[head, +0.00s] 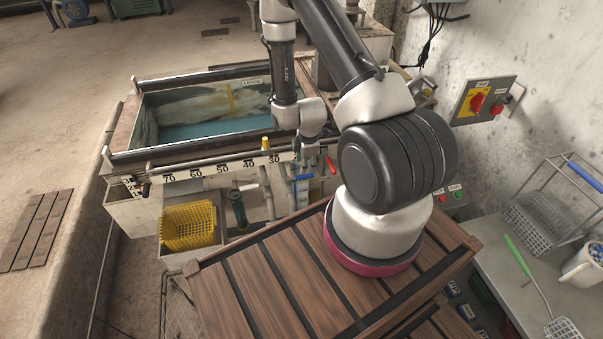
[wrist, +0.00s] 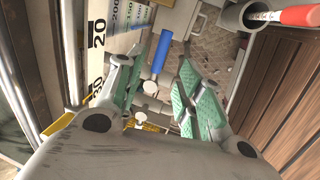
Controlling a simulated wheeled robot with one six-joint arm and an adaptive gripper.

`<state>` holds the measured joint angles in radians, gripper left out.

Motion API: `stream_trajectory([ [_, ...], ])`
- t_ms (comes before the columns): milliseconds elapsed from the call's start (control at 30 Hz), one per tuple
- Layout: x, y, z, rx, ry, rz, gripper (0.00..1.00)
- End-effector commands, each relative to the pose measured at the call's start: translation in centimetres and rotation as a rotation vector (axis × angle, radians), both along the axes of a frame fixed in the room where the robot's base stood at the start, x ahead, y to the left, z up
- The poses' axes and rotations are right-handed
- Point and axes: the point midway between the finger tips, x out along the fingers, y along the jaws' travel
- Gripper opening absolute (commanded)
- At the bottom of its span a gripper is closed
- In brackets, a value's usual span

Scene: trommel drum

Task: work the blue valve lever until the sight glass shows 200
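The blue valve lever (wrist: 160,54) shows in the wrist view as a blue handle on a grey stem, between the finger lines of my gripper (wrist: 172,62). The gripper's green-padded fingers are apart, and I see nothing clamped. I cannot tell whether a finger touches the lever. In the head view my gripper (head: 302,158) hangs down at the tank's front right, with blue of the lever (head: 304,177) just below it. The sight glass scale (wrist: 120,18), with marks near 200 and 150, is at the top left of the wrist view. Its level is not readable.
A red-handled lever (head: 331,165) is right of my gripper; a red handle on a pipe (wrist: 298,16) shows at the wrist view's top right. A numbered rail (head: 210,168) runs along the tank front. A yellow basket (head: 188,226) hangs left. Wooden decking (head: 270,275) lies in front.

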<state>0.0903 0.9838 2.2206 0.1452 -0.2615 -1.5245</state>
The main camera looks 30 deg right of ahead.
Motion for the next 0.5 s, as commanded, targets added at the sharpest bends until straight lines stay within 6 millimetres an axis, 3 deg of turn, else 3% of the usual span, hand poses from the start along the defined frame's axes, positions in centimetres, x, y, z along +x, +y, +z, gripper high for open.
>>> stream_trajectory([
  [300,0.8,-0.2,-5.0,0.001,0.005,0.002,0.37],
  [500,1.2,-0.4,-7.0,0.001,0.005,0.001,0.37],
])
